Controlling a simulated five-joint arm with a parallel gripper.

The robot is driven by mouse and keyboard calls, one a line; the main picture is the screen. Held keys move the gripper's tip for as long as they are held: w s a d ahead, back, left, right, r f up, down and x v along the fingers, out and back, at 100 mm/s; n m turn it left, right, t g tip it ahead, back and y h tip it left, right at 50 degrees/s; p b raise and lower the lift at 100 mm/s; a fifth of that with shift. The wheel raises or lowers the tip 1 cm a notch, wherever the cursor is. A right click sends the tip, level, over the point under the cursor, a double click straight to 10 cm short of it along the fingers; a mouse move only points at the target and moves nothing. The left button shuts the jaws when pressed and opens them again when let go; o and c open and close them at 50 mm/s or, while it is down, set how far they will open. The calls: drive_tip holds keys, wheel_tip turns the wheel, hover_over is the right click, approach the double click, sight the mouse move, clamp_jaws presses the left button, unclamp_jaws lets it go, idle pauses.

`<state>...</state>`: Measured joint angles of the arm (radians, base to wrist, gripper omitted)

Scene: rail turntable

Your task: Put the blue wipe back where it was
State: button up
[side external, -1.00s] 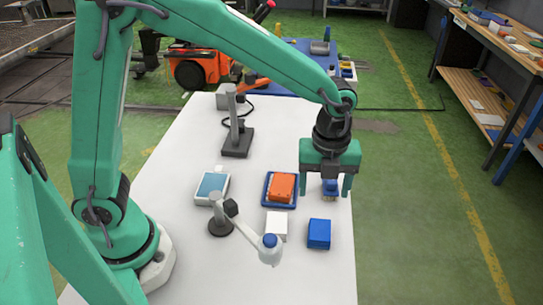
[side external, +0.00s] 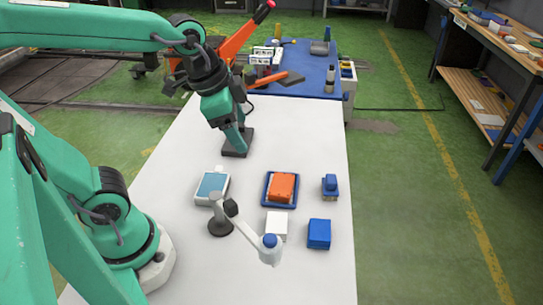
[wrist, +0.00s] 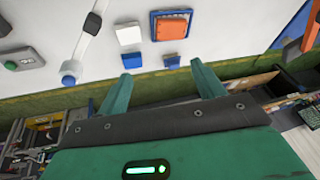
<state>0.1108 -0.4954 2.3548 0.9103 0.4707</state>
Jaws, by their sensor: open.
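A blue square block (side external: 319,233), perhaps the blue wipe, lies on the white table beside a white block (side external: 277,222); it also shows in the wrist view (wrist: 133,60). An orange wipe (side external: 282,187) lies in a blue tray (side external: 267,200). A light-blue pad in a white frame (side external: 212,185) lies to the left; I cannot tell whether this is the wipe meant.
A blue-topped tool (side external: 330,187) stands near the table's right edge. A jointed arm on a round grey base (side external: 220,228) reaches over the front. The back right of the table is clear.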

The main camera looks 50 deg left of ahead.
drive_tip(key=shift+s+a+r+n+t, duration=0.1)
drive_tip(key=shift+s+a+n+t, duration=0.15)
drive_tip(key=shift+s+a+n, duration=0.5)
drive_tip(key=shift+s+a+f+n+t, duration=0.1)
drive_tip(key=shift+s+a+n+t, duration=0.15)
drive_tip(key=shift+s+n, duration=0.9)
drive_tip(key=shift+s+a+r+n+t, duration=0.15)
drive_tip(key=shift+s+a+n, duration=0.3)
drive_tip(key=shift+n, duration=0.95)
